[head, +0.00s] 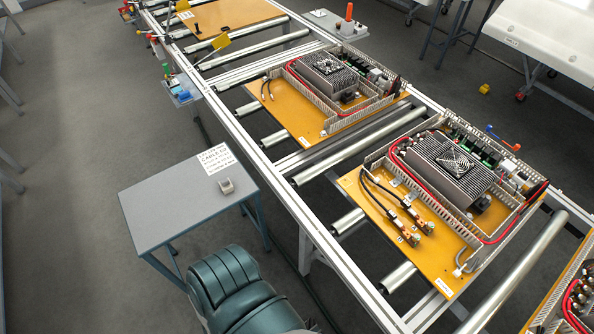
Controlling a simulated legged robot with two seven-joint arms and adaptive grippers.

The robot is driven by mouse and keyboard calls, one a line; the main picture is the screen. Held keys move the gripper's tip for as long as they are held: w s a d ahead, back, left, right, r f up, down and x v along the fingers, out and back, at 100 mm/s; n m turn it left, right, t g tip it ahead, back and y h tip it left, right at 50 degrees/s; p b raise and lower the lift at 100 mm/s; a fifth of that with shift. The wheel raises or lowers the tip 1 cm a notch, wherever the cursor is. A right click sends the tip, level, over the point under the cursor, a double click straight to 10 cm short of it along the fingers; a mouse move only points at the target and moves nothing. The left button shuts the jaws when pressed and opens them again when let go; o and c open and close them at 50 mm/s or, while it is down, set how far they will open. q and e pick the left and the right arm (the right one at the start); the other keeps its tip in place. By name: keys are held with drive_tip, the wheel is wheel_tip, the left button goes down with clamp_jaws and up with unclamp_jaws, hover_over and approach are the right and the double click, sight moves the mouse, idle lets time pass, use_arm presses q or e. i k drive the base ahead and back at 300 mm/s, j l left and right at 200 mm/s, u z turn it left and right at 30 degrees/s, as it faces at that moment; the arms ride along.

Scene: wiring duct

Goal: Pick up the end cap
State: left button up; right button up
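A small light-grey piece (226,186), which looks like the end cap, sits on the grey side table (165,207), near its right edge. It is small and blocky, with a darker spot on top, and nothing touches it from above. It lies just in front of a white printed label (216,158) on the same table. Neither of my grippers shows in the head view, so their state and distance from the piece cannot be seen.
A roller conveyor (318,233) runs diagonally to the right of the table. It carries orange boards (289,119) with ducts, cables and heat-sink units (452,163). A gap of floor separates table and conveyor. The rest of the tabletop is clear.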

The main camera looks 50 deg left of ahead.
sight(225, 184)
drive_tip(key=u, duration=2.45)
drive_tip(key=k+z, duration=0.15)
drive_tip(key=z, duration=1.95)
drive_tip(key=u, duration=2.1)
drive_tip(key=i+j+u, duration=0.1)
drive_tip(key=i+j, duration=0.5)
drive_tip(key=i, duration=0.35)
drive_tip(key=j+u, duration=0.05)
